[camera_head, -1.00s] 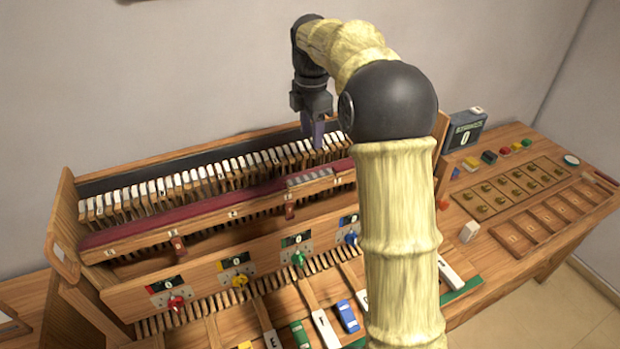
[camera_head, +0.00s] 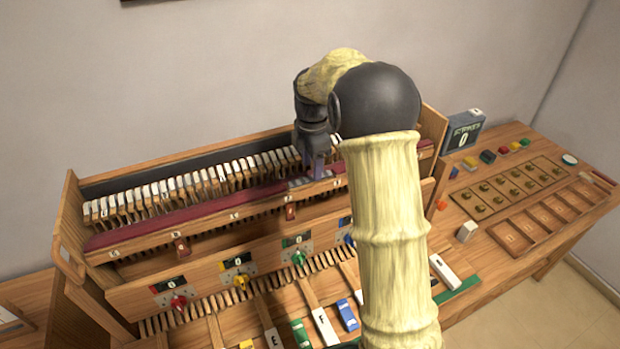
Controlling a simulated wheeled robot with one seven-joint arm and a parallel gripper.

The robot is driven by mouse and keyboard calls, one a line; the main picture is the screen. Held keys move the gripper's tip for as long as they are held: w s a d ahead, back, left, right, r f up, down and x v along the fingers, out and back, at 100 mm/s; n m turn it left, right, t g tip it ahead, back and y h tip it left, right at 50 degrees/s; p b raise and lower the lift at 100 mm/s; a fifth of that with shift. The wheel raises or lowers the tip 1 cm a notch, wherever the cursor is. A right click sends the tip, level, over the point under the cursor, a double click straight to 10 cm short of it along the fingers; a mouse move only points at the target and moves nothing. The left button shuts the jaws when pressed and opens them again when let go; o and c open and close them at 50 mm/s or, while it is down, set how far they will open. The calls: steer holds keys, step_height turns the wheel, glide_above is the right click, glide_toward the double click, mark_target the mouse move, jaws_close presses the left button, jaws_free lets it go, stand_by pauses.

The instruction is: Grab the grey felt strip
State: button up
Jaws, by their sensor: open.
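The grey felt strip (camera_head: 299,183) lies on top of the wooden rail with the dark red felt, right of its middle. My gripper (camera_head: 317,171) points down at the strip, with its jaws open. The fingertips are at or just above the strip and cover part of it. I cannot tell whether they touch it or stand around it.
The dark red felt rail (camera_head: 190,211) runs in front of the row of white-topped hammers (camera_head: 180,187). The wooden case's end panel (camera_head: 70,225) stands at the left. A small display box (camera_head: 464,131) and wooden trays (camera_head: 535,225) are on the table at the right.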

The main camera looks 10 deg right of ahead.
mark_target(310, 180)
step_height(310, 180, down, 3)
steer(key=shift+d+f+p, duration=0.1)
steer(key=shift+f+p, duration=0.1)
steer(key=shift+p, duration=0.25)
steer(key=c, duration=1.1)
